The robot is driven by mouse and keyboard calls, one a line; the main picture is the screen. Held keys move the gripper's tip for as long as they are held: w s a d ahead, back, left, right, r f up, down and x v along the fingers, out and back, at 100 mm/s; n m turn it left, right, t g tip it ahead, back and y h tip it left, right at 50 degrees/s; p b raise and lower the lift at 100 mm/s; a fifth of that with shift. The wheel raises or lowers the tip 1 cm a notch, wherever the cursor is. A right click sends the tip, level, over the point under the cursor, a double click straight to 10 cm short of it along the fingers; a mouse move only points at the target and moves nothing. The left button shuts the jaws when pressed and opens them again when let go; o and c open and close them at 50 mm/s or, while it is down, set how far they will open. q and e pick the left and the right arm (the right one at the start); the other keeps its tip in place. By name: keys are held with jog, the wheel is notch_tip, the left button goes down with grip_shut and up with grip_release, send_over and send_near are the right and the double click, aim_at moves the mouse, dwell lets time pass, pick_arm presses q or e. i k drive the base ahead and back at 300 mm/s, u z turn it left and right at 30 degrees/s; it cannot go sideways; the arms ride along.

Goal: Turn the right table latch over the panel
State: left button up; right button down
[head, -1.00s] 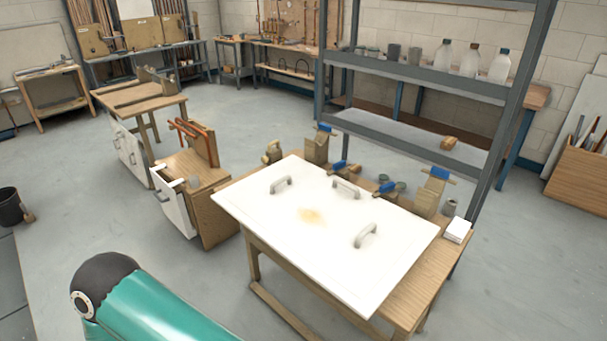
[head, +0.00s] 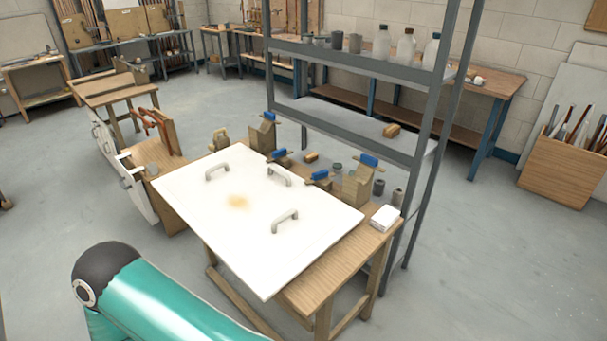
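A white panel (head: 250,245) with several grey handles and a brownish patch lies on the wooden table (head: 345,275). Blue-topped fittings stand along the table's back edge. One with a blue bar (head: 369,160) tops a tan block (head: 357,186) at the right. Another blue piece (head: 270,118) tops a tan block (head: 262,137) at the left. Two lower blue pieces (head: 281,154) and (head: 319,175) sit between them, near the panel's back edge. I cannot tell which of these is the right latch or whether any lies over the panel. Neither gripper is in view.
A white stack (head: 384,218) and grey cups (head: 397,197) stand at the table's right end. A grey metal shelf (head: 350,133) rises behind. A cabinet with a white door (head: 135,185) stands left.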

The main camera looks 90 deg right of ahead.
aim_at(321, 176)
jog(key=k, duration=0.7)
jog(key=u, duration=1.05)
jog(key=i, duration=0.15)
jog(key=z, duration=2.85)
jog(key=i, duration=0.6)
jog(key=u, duration=0.4)
jog(key=k, duration=0.8)
jog(key=z, duration=0.2)
jog(key=i, duration=0.9)
jog(key=u, duration=0.1)
